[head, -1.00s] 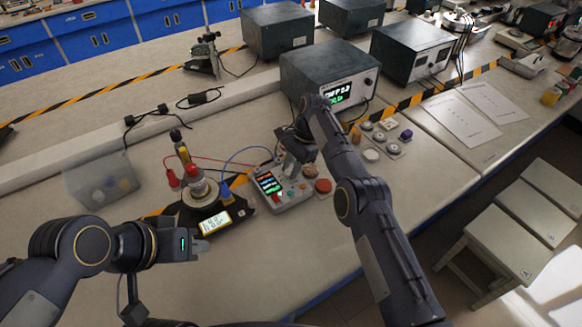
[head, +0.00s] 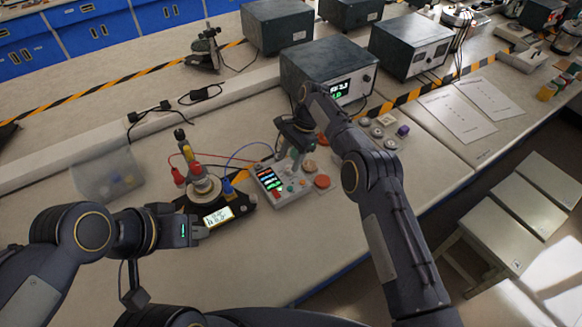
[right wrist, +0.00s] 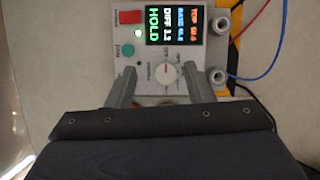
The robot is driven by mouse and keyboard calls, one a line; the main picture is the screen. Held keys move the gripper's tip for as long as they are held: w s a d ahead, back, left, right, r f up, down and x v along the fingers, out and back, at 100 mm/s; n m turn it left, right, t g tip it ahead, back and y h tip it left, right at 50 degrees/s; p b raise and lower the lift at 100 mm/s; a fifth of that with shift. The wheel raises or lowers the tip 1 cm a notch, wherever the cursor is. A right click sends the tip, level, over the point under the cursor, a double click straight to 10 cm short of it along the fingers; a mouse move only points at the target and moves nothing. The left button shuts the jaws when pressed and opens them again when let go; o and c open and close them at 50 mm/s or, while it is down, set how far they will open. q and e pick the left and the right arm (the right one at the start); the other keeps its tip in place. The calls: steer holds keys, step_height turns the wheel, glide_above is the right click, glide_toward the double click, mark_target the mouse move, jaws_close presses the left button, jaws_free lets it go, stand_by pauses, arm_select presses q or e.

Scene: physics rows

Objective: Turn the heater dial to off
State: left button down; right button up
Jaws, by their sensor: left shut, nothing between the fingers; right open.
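The heater control box (head: 268,196) stands on the bench with a lit screen. In the right wrist view its screen (right wrist: 173,27) shows "HOLD" and "DIFF". Below it is a white round dial (right wrist: 167,77) with a red mark on its upper side, towards the screen. My right gripper (right wrist: 167,84) is open, its fingers apart on either side of the dial; I cannot tell whether they touch it. In the head view my right gripper (head: 292,158) is over the box and hides the dial. My left gripper (head: 200,229) is shut and empty, close to a small display.
A stand with a round vessel (head: 203,188), wires and a lit display (head: 217,216) sits left of the box. A clear bin (head: 105,178) is further left. Round discs (head: 321,181) lie right of the box. A dark power unit (head: 318,66) stands behind.

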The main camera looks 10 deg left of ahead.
steer(key=shift+s+d+r, duration=0.1)
steer(key=shift+s+r, duration=0.25)
steer(key=shift+r, duration=0.2)
steer(key=s+d+r+p, duration=0.2)
steer(key=s+r, duration=0.5)
steer(key=s, duration=0.5)
steer(key=shift+s+r, duration=0.2)
steer(key=shift+r, duration=0.15)
steer(key=s+d+r+n+t+y+b, duration=0.1)
steer(key=s+d+r+n+t, duration=0.15)
steer(key=d+r, duration=0.5)
steer(key=s+d+r+n+t+y+b, duration=0.1)
steer(key=s+d+r, duration=0.35)
steer(key=d, duration=0.65)
steer(key=s+d+f+n+t+b, duration=0.1)
steer(key=s+d, duration=0.3)
steer(key=s, duration=0.4)
steer(key=s+d+f+n+t+h+b, duration=0.1)
steer(key=s+d+t, duration=0.3)
steer(key=s, duration=0.4)
steer(key=shift+s+d+n, duration=0.3)
steer(key=shift+d+n, duration=0.3)
steer(key=shift+n, duration=0.25)
